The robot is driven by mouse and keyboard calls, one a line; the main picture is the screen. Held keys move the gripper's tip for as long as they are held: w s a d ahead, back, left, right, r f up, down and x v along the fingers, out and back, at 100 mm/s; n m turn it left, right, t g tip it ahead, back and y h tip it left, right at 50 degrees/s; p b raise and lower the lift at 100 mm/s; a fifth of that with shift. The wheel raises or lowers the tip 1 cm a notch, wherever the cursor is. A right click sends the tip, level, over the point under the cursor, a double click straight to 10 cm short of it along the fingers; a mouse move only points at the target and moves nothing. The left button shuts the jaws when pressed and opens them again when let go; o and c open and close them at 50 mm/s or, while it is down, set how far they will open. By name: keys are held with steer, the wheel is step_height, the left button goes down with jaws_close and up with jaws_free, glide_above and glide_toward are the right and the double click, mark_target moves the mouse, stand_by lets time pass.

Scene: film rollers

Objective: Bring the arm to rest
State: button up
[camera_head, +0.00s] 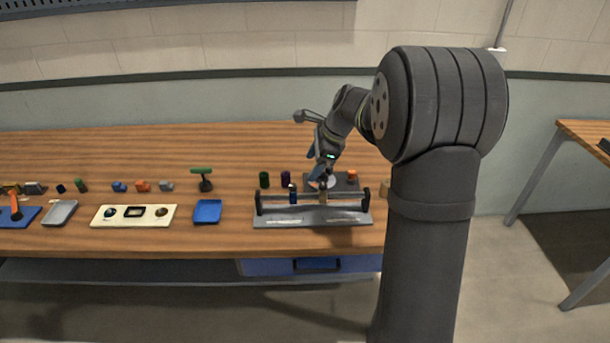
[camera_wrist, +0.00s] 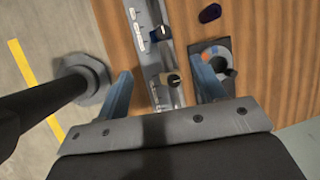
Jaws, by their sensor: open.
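My gripper (camera_head: 318,170) is over the back of the bench, above the grey roller stand (camera_head: 335,218) and the dark plate behind it. In the wrist view my gripper (camera_wrist: 163,85) has its two blue fingers wide apart, with nothing held between them. The stand's rail (camera_wrist: 150,55) runs between and below the fingers. It carries a blue piece (camera_head: 293,195) and a tan piece (camera_head: 323,195). The dark plate (camera_wrist: 206,48) with a round dial lies beside the right finger, which partly hides it.
A green cylinder (camera_head: 264,179) and a purple cylinder (camera_head: 286,179) stand behind the stand. Leftward are a blue tray (camera_head: 207,211), a cream board (camera_head: 121,210), a grey tray (camera_head: 60,212) and several small blocks. The far left back of the wooden bench (camera_head: 100,145) is clear.

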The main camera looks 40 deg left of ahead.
mark_target(295, 193)
steer(key=shift+v, duration=1)
steer(key=x, duration=1.7)
steer(key=shift+a+f, duration=0.15)
steer(key=shift+w+f, duration=0.1)
steer(key=shift+w, duration=0.15)
